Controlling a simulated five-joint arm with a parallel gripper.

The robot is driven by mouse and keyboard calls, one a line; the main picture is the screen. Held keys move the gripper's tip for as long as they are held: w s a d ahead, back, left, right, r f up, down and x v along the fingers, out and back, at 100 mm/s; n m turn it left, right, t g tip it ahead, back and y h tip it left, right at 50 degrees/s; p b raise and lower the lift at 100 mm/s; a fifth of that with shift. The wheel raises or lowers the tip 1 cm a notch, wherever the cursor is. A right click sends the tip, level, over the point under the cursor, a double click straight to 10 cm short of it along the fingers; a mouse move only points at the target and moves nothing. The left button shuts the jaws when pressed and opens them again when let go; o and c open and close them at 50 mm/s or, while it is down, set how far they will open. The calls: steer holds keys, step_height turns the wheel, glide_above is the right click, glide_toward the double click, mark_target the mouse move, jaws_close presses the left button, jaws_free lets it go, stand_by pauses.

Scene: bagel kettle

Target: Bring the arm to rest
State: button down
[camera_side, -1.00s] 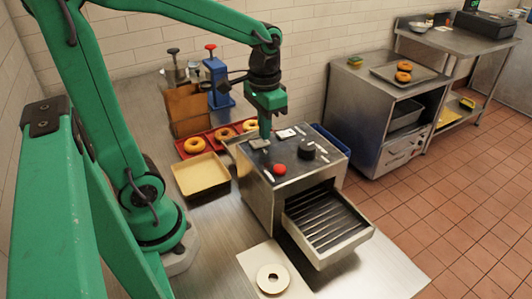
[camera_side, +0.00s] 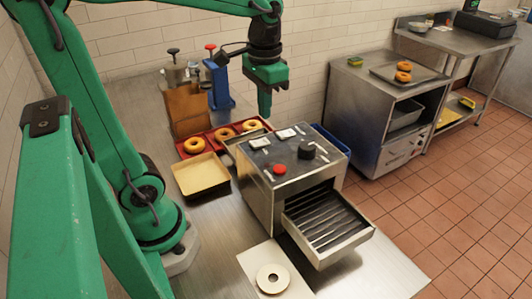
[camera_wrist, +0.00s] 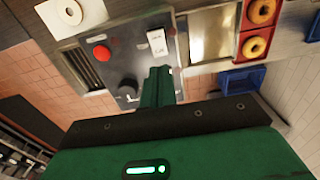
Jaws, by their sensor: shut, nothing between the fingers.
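My green gripper (camera_side: 265,112) hangs above the back of the steel kettle machine (camera_side: 262,196), fingers pointing down, shut and empty. A gap shows between the fingertips and the machine's top panel. In the wrist view the closed fingers (camera_wrist: 158,75) reach toward the panel beside a white rocker switch (camera_wrist: 157,42). The panel also carries a red button (camera_side: 280,169) and a black knob (camera_side: 307,152). The machine's slatted drawer (camera_side: 328,222) is out at the front.
A red tray (camera_side: 180,152) with several bagels and a beige tray (camera_side: 202,176) lie left of the machine. A pale ring (camera_side: 272,278) lies on a board in front. A blue dispenser (camera_side: 219,84) and a brown box (camera_side: 187,109) stand behind. A blue bin (camera_side: 333,140) is at right.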

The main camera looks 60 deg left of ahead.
steer(key=shift+r, duration=0.3)
steer(key=shift+s, duration=0.1)
steer(key=s+d+t, duration=0.3)
steer(key=s+t, duration=0.2)
steer(key=s, duration=0.1)
steer(key=shift+s+f+t, duration=0.25)
steer(key=shift+f+t, duration=0.05)
steer(key=shift+f, duration=0.05)
stand_by(0.3)
steer(key=shift+d, duration=0.1)
